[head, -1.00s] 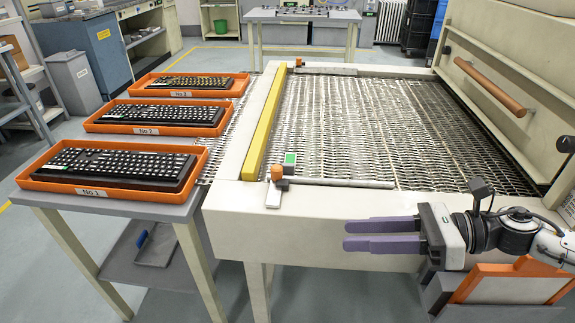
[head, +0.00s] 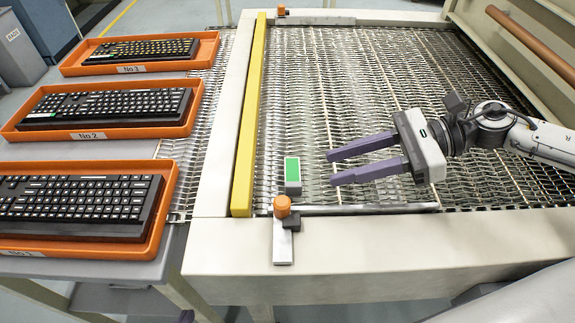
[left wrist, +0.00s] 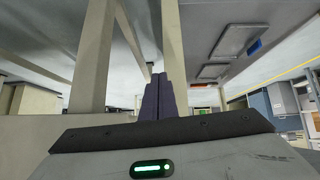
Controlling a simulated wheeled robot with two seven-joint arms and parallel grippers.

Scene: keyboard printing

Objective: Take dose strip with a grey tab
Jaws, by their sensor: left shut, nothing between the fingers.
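I cannot make out a dose strip with a grey tab for certain in either view now. My left gripper (left wrist: 160,82) shows in the left wrist view, with its purple fingers together and nothing between them; table legs stand behind it. My right gripper (head: 329,168) is in the head view, its purple fingers apart and empty, pointing left above the wire mesh belt (head: 330,80). A small block with a green top (head: 292,172) is on the mesh, left of the right fingertips.
Orange trays No 3 (head: 72,70), No 2 (head: 186,128) and No 1 (head: 158,240) hold black keyboards at the left. A yellow bar (head: 247,130) runs along the belt's left side. An orange knob (head: 282,206) sits at the front frame edge. Much of the mesh is clear.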

